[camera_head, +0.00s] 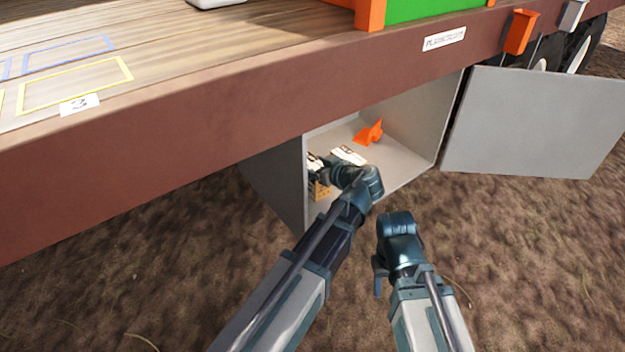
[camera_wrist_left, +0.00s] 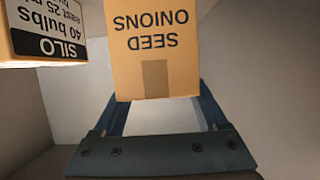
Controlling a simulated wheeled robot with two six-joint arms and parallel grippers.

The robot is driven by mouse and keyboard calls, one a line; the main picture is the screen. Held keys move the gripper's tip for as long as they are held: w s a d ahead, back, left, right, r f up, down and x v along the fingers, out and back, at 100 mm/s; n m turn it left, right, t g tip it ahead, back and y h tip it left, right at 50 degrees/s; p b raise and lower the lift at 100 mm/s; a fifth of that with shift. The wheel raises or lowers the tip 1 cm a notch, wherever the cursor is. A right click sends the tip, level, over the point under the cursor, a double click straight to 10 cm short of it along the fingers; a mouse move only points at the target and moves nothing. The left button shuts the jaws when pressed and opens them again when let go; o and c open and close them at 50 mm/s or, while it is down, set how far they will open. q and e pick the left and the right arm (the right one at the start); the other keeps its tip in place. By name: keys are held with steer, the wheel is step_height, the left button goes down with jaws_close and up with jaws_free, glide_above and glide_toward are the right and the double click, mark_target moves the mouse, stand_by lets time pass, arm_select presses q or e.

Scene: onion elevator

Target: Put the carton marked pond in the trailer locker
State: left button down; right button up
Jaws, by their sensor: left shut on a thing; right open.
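The trailer locker (camera_head: 395,170) is an open grey box under the trailer deck in the head view. My left arm reaches into its left side. In the left wrist view my left gripper (camera_wrist_left: 157,92) is shut on a tan carton (camera_wrist_left: 155,45) printed "SEED ONIONS", upside down in that view. No pond mark shows on its visible face. In the head view a tan carton (camera_head: 320,191) shows partly behind my left arm. A carton labelled "SILO" (camera_wrist_left: 45,30) is at the upper left of the wrist view. My right gripper (camera_head: 379,283) is open and empty outside the locker.
The grey locker door (camera_head: 535,125) is swung open to the right. An orange object (camera_head: 369,132) and a white-labelled object (camera_head: 348,155) are inside the locker. The trailer's brown side beam (camera_head: 200,150) runs above the opening. The locker floor's right part is bare.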

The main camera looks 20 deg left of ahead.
arm_select(q)
steer(key=shift+f+b, duration=1.8)
steer(key=shift+f, duration=0.2)
jaws_free()
steer(key=shift+r, duration=0.3)
